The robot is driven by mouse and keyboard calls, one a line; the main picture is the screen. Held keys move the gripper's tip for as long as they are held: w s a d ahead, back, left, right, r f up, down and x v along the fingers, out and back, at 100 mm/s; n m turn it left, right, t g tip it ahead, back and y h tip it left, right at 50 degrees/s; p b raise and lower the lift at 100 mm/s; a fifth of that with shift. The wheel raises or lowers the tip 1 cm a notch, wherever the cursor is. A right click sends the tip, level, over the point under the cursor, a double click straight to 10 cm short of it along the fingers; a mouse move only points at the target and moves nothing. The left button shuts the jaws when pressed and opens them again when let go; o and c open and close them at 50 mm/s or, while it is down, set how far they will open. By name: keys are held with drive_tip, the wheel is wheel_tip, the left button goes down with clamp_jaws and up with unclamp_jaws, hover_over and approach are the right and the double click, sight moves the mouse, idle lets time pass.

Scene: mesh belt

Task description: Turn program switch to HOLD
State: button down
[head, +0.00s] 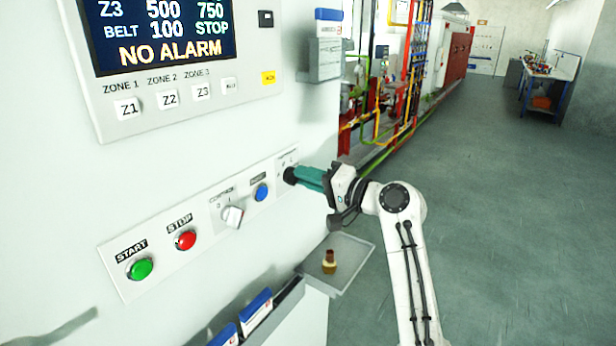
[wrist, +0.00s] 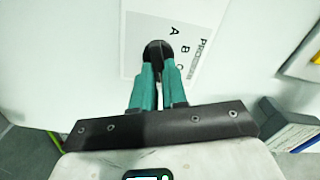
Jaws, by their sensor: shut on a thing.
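A black round knob (head: 289,175) sits at the right end of the switch strip on the panel. In the wrist view, the knob (wrist: 157,47) has a white label plate (wrist: 185,22) behind it. The plate shows blurred writing that seems to start with "PRO", and the letters A and B with perhaps a C. I cannot read HOLD or tell where the knob points. My gripper (head: 297,174) has teal fingers shut on this knob, partly covering it. In the wrist view, its fingertips (wrist: 158,66) meet at the knob's near side.
Left of the knob are a blue button (head: 261,192), a white selector (head: 232,216), a red STOP button (head: 186,240) and a green START button (head: 140,268). A small tray (head: 350,262) holding a brownish fitting (head: 329,262) projects below my gripper. Open floor lies right.

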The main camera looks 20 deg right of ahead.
drive_tip(key=shift+d, duration=0.1)
drive_tip(key=c, duration=1.2)
unclamp_jaws()
drive_tip(key=shift+o, duration=0.2)
drive_tip(key=b+v, duration=0.2)
drive_tip(key=v, duration=0.8)
drive_tip(key=shift+s+d+b, duration=0.2)
drive_tip(key=shift+s+b, duration=0.1)
drive_tip(key=shift+b, duration=0.1)
